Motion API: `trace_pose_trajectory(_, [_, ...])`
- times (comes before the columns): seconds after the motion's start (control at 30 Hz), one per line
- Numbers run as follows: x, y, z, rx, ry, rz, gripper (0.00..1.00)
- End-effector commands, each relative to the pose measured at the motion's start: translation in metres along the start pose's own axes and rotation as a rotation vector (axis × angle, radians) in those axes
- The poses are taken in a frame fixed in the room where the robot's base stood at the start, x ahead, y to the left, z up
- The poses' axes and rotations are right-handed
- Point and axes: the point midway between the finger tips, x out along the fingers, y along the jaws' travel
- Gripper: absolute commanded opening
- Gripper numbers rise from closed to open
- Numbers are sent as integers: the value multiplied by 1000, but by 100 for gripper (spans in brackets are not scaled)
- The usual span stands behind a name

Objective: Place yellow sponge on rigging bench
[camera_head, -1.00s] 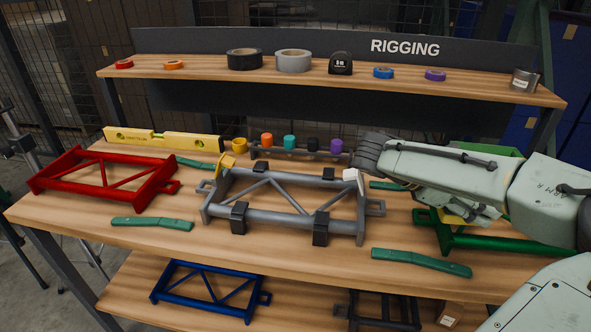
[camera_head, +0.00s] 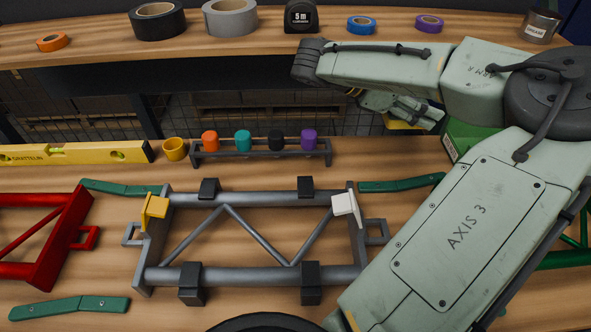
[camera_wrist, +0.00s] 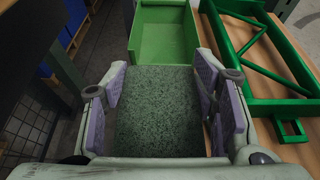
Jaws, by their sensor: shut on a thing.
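The yellow sponge (camera_head: 402,125) shows as a small yellow patch under my gripper (camera_head: 405,108) in the head view; the arm hides most of it. In the wrist view my gripper (camera_wrist: 160,85) is shut on the sponge, whose dark green speckled face (camera_wrist: 158,115) lies between the two purple-padded fingers. The rigging bench (camera_head: 385,160) is the wooden table below and in front. The sponge appears held up near its back right part; its exact height cannot be told.
A green bin (camera_wrist: 163,38) sits just beyond the sponge, with a green frame (camera_wrist: 262,60) to its right. A grey frame (camera_head: 255,275) fills the bench middle, with a red frame (camera_head: 75,225) left. A cup rack (camera_head: 262,157) and yellow level (camera_head: 75,153) stand behind.

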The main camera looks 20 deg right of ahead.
Motion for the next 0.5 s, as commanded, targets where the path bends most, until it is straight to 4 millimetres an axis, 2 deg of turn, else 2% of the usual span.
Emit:
trace_pose_trajectory(0.17, [2,0,-4,-1,0,-1,41])
trace_pose_trajectory(0.5, [22,0,-53,-2,0,-1,41])
